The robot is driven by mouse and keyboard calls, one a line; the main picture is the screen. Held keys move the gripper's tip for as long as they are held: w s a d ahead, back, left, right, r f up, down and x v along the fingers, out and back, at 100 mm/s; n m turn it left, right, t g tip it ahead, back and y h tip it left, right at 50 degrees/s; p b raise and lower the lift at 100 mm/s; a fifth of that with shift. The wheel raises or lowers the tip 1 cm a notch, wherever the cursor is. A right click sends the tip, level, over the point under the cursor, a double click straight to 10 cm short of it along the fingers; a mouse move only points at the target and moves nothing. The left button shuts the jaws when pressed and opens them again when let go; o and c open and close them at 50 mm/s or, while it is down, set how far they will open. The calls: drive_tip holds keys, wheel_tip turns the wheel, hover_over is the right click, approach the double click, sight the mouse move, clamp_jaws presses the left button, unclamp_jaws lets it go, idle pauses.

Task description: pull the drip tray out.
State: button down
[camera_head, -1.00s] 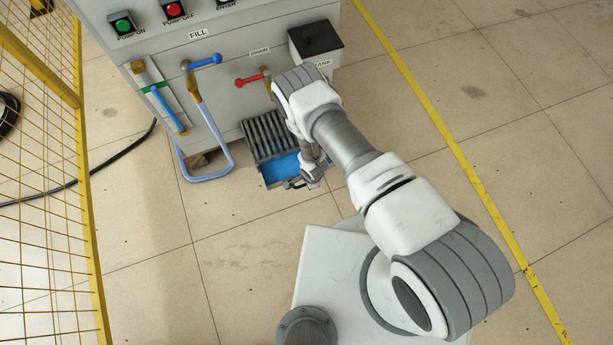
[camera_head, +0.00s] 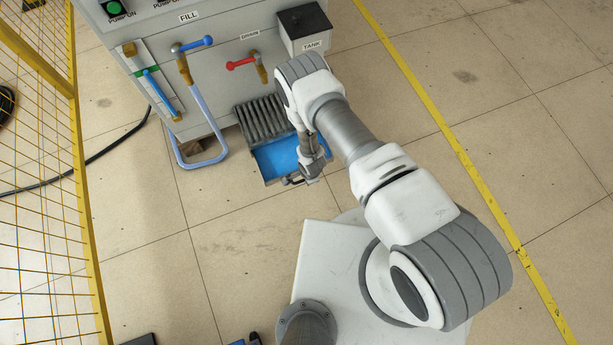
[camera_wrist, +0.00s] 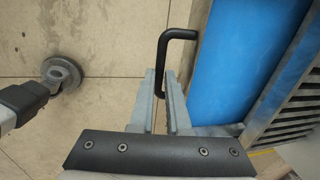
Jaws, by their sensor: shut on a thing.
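The drip tray (camera_head: 281,159) is a blue-floored tray that sticks out from under the front of the grey machine, below a dark slatted grille (camera_head: 264,119). In the wrist view the tray's blue floor (camera_wrist: 240,50) fills the right side beside the grille. Its black bar handle (camera_wrist: 163,50) stands at the tray's front edge. My gripper (camera_wrist: 160,98) is shut on the handle, with a finger on each side of the bar. In the head view my gripper (camera_head: 303,180) is at the tray's front right, partly hidden by my wrist.
The grey machine (camera_head: 215,75) carries a blue fill lever (camera_head: 195,44), a red drain lever (camera_head: 243,64) and a tank box (camera_head: 304,27). A bent blue pipe (camera_head: 205,120) hangs left of the tray. A yellow mesh fence (camera_head: 85,200) stands at left.

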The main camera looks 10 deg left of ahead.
drive_tip(key=c, duration=0.9)
unclamp_jaws()
drive_tip(key=s+r+p, duration=0.1)
drive_tip(key=r+p, duration=0.1)
drive_tip(key=r, duration=0.3)
drive_tip(key=d+r+p, duration=0.1)
drive_tip(key=r+p, duration=0.1)
drive_tip(key=r, duration=0.4)
drive_tip(key=s+r+p, duration=0.1)
drive_tip(key=r+p, duration=0.1)
drive_tip(key=r, duration=0.4)
drive_tip(key=shift+s+d+r, duration=0.1)
drive_tip(key=shift+s+d, duration=0.2)
